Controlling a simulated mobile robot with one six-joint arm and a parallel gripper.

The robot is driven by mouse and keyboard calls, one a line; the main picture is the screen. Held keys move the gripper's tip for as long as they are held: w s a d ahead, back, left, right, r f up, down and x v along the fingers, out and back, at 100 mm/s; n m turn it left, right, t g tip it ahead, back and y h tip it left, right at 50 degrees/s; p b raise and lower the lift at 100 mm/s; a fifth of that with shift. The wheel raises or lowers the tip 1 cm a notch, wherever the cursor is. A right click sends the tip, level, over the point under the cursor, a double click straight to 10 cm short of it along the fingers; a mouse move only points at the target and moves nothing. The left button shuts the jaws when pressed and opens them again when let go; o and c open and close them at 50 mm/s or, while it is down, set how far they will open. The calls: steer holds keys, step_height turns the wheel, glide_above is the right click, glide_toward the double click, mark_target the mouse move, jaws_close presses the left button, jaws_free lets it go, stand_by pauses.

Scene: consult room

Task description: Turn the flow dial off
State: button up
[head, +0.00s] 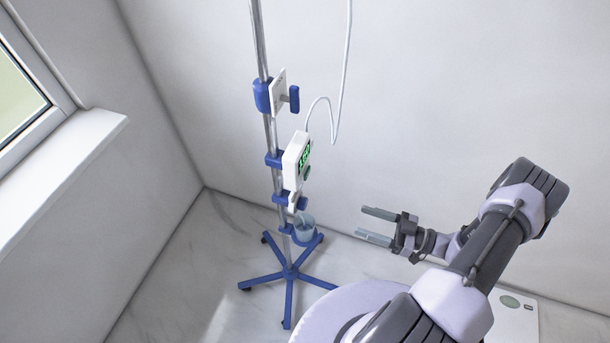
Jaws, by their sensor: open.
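A metal pole on a blue wheeled base stands left of my gripper. High on the pole, a blue clamp holds a white plate (279,93) with a blue upright handle (294,99) on its front; this looks like the flow dial, but its markings are too small to read. Below it is a white pump box (296,156) with a lit green display and a dark green round button. My gripper (362,221) is open and empty, with its two fingers pointing left. It is to the right of the pole and lower than the handle and the pump box, apart from both.
A clear tube (334,116) hangs from above and loops to the pump box. A cup (304,228) sits in a blue holder low on the pole (261,40). The blue legs (289,296) spread over the floor. A window sill (62,167) juts out at left. The back wall is bare.

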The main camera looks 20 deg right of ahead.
mark_target(306, 205)
steer(key=x, duration=0.5)
steer(key=b+x, duration=0.1)
steer(key=x, duration=0.5)
steer(key=b+x, duration=0.1)
steer(key=x, duration=0.4)
steer(key=shift+s+a, duration=0.25)
steer(key=shift+a, duration=0.3)
jaws_close()
